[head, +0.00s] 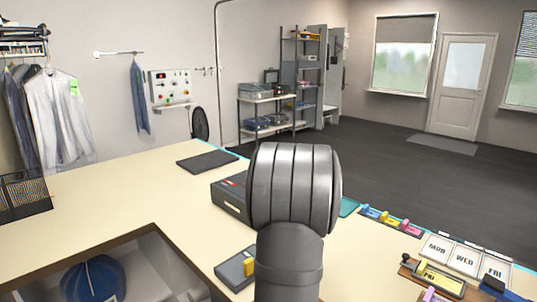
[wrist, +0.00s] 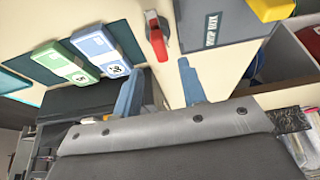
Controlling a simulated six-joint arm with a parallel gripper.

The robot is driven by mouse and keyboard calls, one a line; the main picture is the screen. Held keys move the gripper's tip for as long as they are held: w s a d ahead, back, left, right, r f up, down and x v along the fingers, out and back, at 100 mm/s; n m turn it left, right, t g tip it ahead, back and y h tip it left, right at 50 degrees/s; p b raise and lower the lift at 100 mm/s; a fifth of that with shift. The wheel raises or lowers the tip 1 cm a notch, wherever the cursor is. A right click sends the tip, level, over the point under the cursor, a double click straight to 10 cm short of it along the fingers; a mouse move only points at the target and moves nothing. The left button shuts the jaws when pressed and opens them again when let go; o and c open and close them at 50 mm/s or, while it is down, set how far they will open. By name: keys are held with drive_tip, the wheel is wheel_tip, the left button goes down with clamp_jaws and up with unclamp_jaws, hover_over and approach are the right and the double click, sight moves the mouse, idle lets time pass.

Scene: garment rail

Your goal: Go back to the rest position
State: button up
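My gripper (wrist: 160,88) shows in the wrist view with its two blue-grey fingers apart and nothing between them. It hangs above the cream worktop, and no object touches the fingers. A red-handled item (wrist: 157,38) lies beyond the fingertips. In the head view my grey arm rises in the middle foreground, and the gripper itself cannot be made out there.
The cream worktop (head: 110,200) holds a dark box (head: 230,196) partly behind my arm, a flat dark pad (head: 207,160), and day cards (head: 465,258) at the right. Green (wrist: 66,62) and blue (wrist: 98,48) tags lie left of the fingers. Hung shirts (head: 60,115) are at far left.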

drive_tip(key=x, duration=0.5)
drive_tip(key=shift+a+f, duration=0.1)
drive_tip(key=shift+f, duration=0.2)
drive_tip(key=shift+w+a+f, duration=0.1)
drive_tip(key=shift+w, duration=0.05)
drive_tip(key=shift+m+t, duration=0.3)
drive_tip(key=shift+m, duration=0.3)
drive_tip(key=m+h, duration=0.1)
drive_tip(key=m, duration=0.2)
drive_tip(key=shift+t, duration=0.3)
drive_tip(key=shift+a+m+h, duration=0.1)
drive_tip(key=shift+m+h, duration=0.8)
drive_tip(key=shift+m, duration=1)
drive_tip(key=shift+o, duration=0.4)
